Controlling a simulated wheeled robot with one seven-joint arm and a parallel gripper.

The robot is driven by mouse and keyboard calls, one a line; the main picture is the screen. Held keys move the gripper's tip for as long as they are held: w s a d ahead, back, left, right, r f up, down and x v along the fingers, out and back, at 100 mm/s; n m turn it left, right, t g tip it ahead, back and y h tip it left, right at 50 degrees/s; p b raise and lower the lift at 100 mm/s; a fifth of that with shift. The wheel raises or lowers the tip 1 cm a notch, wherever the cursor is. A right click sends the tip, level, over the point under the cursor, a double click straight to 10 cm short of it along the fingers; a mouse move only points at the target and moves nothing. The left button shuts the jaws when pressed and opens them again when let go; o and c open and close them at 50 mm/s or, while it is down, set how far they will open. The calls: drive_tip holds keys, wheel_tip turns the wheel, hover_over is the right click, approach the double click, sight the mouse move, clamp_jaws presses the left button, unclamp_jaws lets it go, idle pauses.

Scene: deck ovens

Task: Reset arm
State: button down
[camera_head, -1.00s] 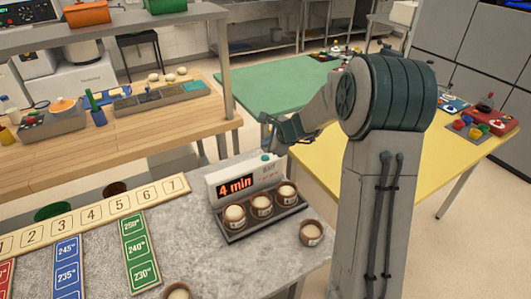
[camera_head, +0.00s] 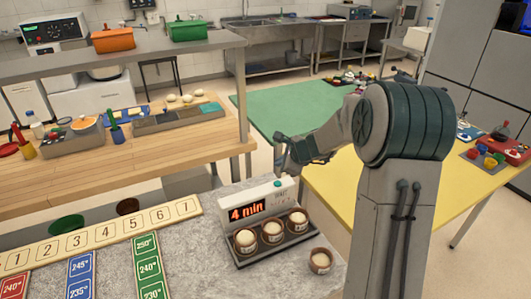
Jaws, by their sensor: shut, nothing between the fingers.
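My arm rises at the right of the head view and bends over to the left. My gripper (camera_head: 281,158) is at its end, shut and empty, just above and behind the timer box in the picture. The timer box (camera_head: 247,210) is white with a green button and a red display reading "4 min". In front of it a dark tray (camera_head: 270,250) holds 3 brown cups with pale dough. Another such cup (camera_head: 320,261) stands to the right of the tray, close to my arm.
A number strip (camera_head: 100,234) and coloured temperature cards (camera_head: 148,268) lie on the grey counter (camera_head: 200,250). Wooden counter (camera_head: 60,175) with trays is at left. Green (camera_head: 270,115) and yellow (camera_head: 335,190) tabletops lie behind my arm. Floor shows at far right.

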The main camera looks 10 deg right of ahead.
drive_tip(key=s+a+r+n+g+h, duration=0.1)
drive_tip(key=s+a+r+n, duration=0.15)
drive_tip(key=s+n, duration=0.4)
drive_tip(key=s+a+r+n+g, duration=0.1)
drive_tip(key=s+r+n+g, duration=0.2)
drive_tip(key=s, duration=0.7)
drive_tip(key=s+a+r+n+h, duration=0.1)
drive_tip(key=s+r+n, duration=0.2)
drive_tip(key=s+n, duration=0.45)
drive_tip(key=s+d+n+h, duration=0.2)
drive_tip(key=s+d+n, duration=0.2)
drive_tip(key=s, duration=0.8)
drive_tip(key=shift+s+f+g+h, duration=0.15)
drive_tip(key=shift+f+g+h, duration=0.05)
drive_tip(key=shift+g+h, duration=0.1)
